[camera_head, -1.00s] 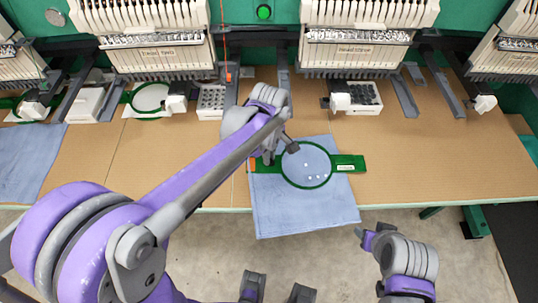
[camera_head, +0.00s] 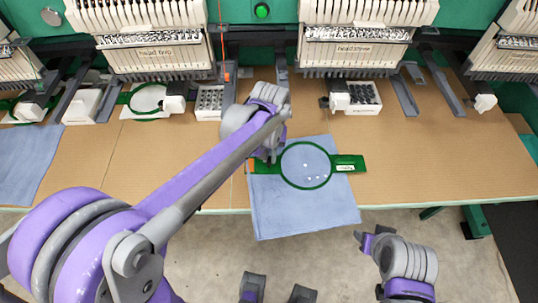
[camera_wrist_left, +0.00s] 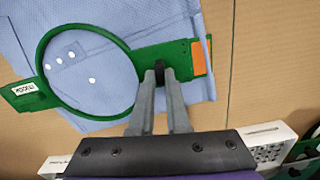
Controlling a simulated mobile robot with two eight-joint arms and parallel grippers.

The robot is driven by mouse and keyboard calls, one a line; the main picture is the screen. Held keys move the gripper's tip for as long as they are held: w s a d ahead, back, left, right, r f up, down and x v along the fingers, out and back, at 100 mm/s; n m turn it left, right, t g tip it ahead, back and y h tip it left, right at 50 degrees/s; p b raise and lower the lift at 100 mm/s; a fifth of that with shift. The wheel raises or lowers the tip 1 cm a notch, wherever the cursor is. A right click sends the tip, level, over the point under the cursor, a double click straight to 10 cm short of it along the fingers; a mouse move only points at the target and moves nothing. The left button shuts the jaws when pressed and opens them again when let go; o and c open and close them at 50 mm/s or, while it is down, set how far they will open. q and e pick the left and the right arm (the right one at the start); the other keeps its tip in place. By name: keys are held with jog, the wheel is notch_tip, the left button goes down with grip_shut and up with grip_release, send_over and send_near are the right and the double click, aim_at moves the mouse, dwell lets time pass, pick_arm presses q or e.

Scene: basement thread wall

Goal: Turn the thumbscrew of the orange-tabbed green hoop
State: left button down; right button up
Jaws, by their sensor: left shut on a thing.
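The green hoop (camera_head: 306,187) lies on a blue cloth (camera_head: 300,215) at the table's front edge, framing part of it. Its orange tab (camera_wrist_left: 198,58) shows at the bracket's end in the left wrist view. A small dark thumbscrew (camera_wrist_left: 159,70) stands on the bracket between the ring and the tab. My left gripper (camera_wrist_left: 160,76) is shut on the thumbscrew, its fingers hiding most of it. In the head view my left gripper (camera_head: 270,158) is over the hoop's left bracket. My right gripper (camera_head: 362,238) hangs in front of the table, apart from the hoop; its opening is unclear.
Embroidery heads (camera_head: 358,52) stand along the back of the tan table (camera_head: 430,160). Another green hoop (camera_head: 151,99) lies at the back left, and another blue cloth (camera_head: 25,165) at far left. The tabletop right of the hoop is clear.

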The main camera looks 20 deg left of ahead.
pick_arm(q)
jog(key=m, duration=0.4)
jog(key=shift+d+m, duration=0.1)
jog(key=shift+m, duration=0.2)
jog(key=m, duration=0.3)
jog(key=shift+d+m, duration=0.1)
jog(key=shift+m, duration=0.2)
jog(key=m, duration=0.4)
jog(key=shift+s+b, duration=0.1)
jog(key=shift+b, duration=0.2)
jog(key=shift+m, duration=2.2)
jog(key=c, duration=0.9)
grip_release()
